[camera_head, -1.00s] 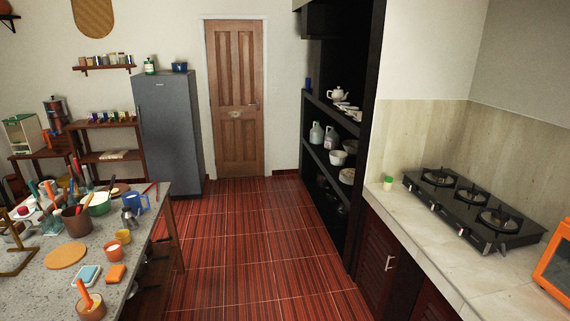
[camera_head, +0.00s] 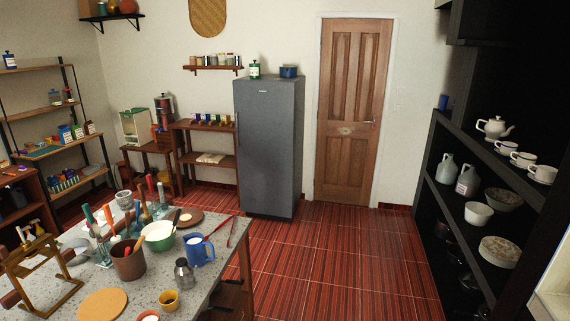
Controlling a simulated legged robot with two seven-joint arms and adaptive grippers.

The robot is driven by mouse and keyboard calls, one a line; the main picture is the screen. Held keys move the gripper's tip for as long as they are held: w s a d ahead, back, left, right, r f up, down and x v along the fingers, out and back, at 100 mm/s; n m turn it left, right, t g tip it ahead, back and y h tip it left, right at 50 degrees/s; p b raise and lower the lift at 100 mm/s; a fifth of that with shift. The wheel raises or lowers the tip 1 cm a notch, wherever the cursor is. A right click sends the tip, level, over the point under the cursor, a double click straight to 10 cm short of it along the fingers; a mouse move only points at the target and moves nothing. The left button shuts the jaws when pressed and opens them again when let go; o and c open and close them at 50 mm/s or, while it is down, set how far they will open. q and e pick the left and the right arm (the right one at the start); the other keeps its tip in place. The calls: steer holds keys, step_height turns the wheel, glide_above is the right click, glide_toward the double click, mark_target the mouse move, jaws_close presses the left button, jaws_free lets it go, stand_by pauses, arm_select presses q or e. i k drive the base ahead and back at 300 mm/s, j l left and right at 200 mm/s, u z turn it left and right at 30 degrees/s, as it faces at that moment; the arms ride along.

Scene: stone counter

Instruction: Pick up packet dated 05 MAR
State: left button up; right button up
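I cannot make out any packet with the date 05 MAR. Small boxes (camera_head: 71,133) stand on the open rack at the far left, but they are too small for any print to be read. Several small coloured items (camera_head: 212,119) line the top of the low wooden shelf beside the fridge; I cannot tell what they are. The grey speckled stone counter (camera_head: 206,262) is at the lower left. Neither of my grippers shows in this view.
The counter carries a brown pot (camera_head: 128,262) of tools, a green-white bowl (camera_head: 159,237), a blue jug (camera_head: 199,249) and a wooden stand (camera_head: 40,270). A grey fridge (camera_head: 268,150) and a door (camera_head: 350,110) stand behind. Red tiled floor (camera_head: 330,260) is clear between counter and dark shelves (camera_head: 440,195).

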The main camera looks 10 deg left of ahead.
mark_target(65, 135)
steer(key=i, duration=2.15)
steer(key=i+u, duration=0.1)
steer(key=i, duration=0.6)
steer(key=i+l+u, duration=0.1)
steer(key=i, duration=0.6)
steer(key=i+l+u, duration=0.15)
steer(key=i, duration=0.55)
steer(key=i+j+u, duration=0.25)
steer(key=u, duration=0.2)
steer(key=i+j+u, duration=0.1)
steer(key=i+u, duration=0.75)
steer(key=i+l+u, duration=0.15)
steer(key=i+u, duration=0.3)
steer(key=i+l+u, duration=0.3)
steer(key=u, duration=0.15)
steer(key=i+u, duration=0.4)
steer(key=i, duration=1.75)
steer(key=i+z, duration=0.15)
steer(key=i, duration=0.3)
steer(key=i+j+z, duration=0.15)
steer(key=i, duration=0.35)
steer(key=i+z, duration=0.15)
steer(key=i, duration=0.3)
steer(key=j, duration=0.05)
